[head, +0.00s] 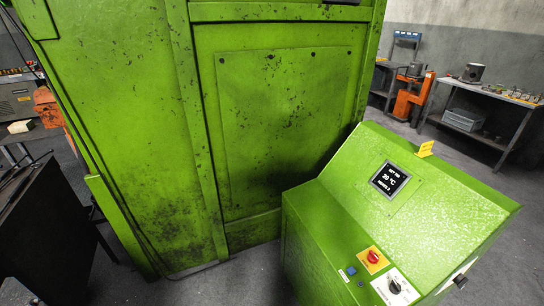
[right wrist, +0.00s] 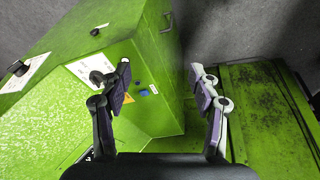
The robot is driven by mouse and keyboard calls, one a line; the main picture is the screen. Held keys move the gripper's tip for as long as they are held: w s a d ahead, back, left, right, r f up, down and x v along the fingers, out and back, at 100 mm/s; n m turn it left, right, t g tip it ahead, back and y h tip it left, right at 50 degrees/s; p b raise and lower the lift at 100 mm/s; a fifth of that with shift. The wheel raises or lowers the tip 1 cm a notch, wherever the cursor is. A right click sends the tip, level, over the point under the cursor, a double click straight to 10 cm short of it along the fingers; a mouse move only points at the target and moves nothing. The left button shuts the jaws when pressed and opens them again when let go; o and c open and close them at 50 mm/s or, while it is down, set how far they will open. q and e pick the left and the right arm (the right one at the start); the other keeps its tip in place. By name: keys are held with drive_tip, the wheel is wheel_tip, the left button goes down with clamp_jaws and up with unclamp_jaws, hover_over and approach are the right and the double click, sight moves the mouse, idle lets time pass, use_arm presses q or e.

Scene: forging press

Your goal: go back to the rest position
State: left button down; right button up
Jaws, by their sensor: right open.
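My right gripper (right wrist: 160,82) is open and empty in the right wrist view, its two fingers spread wide apart. Behind the fingers is the green control console (right wrist: 158,55), with nothing between the fingertips. The same console stands at the lower right of the head view (head: 330,230). Its display (head: 389,179) reads 20 °C. Below the display are a red knob on a yellow plate (head: 373,257), a blue button (head: 351,271) and a dial on a white plate (head: 395,287). Neither gripper shows in the head view.
The tall green press housing (head: 280,120) fills the middle, close to the console. A dark cabinet (head: 45,235) stands at the lower left. A metal workbench (head: 490,100) and an orange stand (head: 410,98) are at the back right. Grey floor lies open before the workbench.

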wheel_tip(320, 180, down, 24)
drive_tip(key=s+d+g, duration=0.1)
drive_tip(key=d, duration=0.1)
drive_tip(key=s+d+f+g, duration=0.1)
drive_tip(key=s+d+f, duration=0.1)
drive_tip(key=s+f, duration=1.6)
drive_tip(key=shift+s+f+m+g, duration=0.3)
drive_tip(key=shift+s+f+m, duration=0.1)
drive_tip(key=shift+s, duration=0.65)
